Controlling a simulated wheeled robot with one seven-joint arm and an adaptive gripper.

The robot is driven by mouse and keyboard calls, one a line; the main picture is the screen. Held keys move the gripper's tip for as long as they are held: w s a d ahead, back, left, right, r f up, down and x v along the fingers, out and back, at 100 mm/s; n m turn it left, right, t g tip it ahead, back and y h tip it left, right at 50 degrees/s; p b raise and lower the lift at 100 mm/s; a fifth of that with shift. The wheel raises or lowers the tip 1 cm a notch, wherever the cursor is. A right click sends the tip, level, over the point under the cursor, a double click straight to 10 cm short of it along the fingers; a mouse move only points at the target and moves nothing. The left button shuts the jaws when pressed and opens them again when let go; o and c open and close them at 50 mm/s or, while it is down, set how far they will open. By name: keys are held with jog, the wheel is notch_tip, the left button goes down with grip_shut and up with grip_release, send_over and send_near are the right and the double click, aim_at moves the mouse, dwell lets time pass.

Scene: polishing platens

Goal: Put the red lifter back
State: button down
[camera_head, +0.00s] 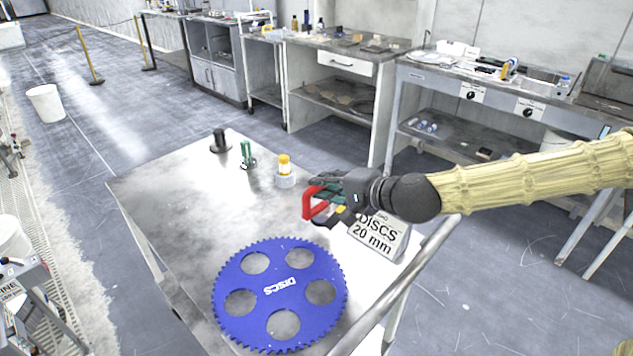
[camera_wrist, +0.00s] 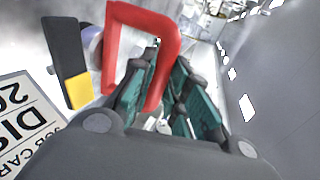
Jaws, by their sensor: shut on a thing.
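The red lifter (camera_head: 308,205) is a red squared loop handle above the right part of the metal table. My gripper (camera_head: 331,189) comes in from the right and is shut on it. In the wrist view the red lifter (camera_wrist: 150,19) stands up between the green-padded fingers of my gripper (camera_wrist: 160,88). A black and yellow piece (camera_wrist: 73,62) shows beside the loop; I cannot tell whether it belongs to the lifter. The lifter's lower end is hidden.
A blue toothed disc (camera_head: 255,299) with several round holes lies on the table (camera_head: 180,190). A yellow-capped bottle (camera_head: 284,168), a green item (camera_head: 246,151) and a black item (camera_head: 219,139) stand at the back.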

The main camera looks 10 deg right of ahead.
jog(key=w+f, duration=0.4)
jog(key=w, duration=0.4)
jog(key=shift+d+p, duration=0.35)
jog(key=shift+f, duration=0.1)
dwell(0.4)
jog(key=c, duration=1.4)
grip_release()
jog(key=shift+f, duration=0.1)
jog(key=shift+p+v, duration=0.6)
jog(key=shift+v, duration=5.45)
